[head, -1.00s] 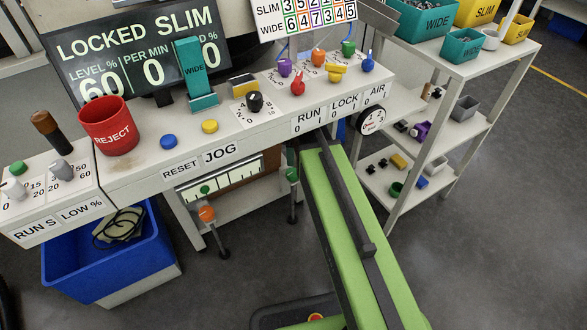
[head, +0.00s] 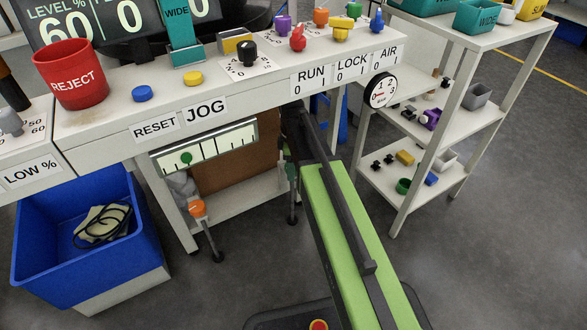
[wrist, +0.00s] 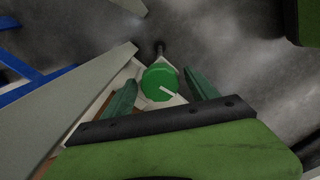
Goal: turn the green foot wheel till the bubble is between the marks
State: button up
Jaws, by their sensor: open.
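In the head view my fingers and the wheel are mostly hidden behind my arm at the bench's right leg. The level vial (head: 222,143), a pale strip with dark marks, hangs under the bench front. A green round spot (head: 187,157), seemingly the bubble, sits toward the vial's left end, off its middle.
An orange foot wheel (head: 198,209) stands on the bench's left front foot. A blue bin (head: 85,235) with a cable is at left. A white shelf rack (head: 425,165) is close to my arm at right. The floor between them is clear.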

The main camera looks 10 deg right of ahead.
jog(key=c, duration=1.4)
jog(key=shift+o, duration=0.2)
jog(key=shift+m, duration=0.3)
jog(key=m, duration=0.9)
jog(key=shift+w, duration=0.1)
jog(key=m, duration=0.5)
jog(key=shift+m, duration=2.5)
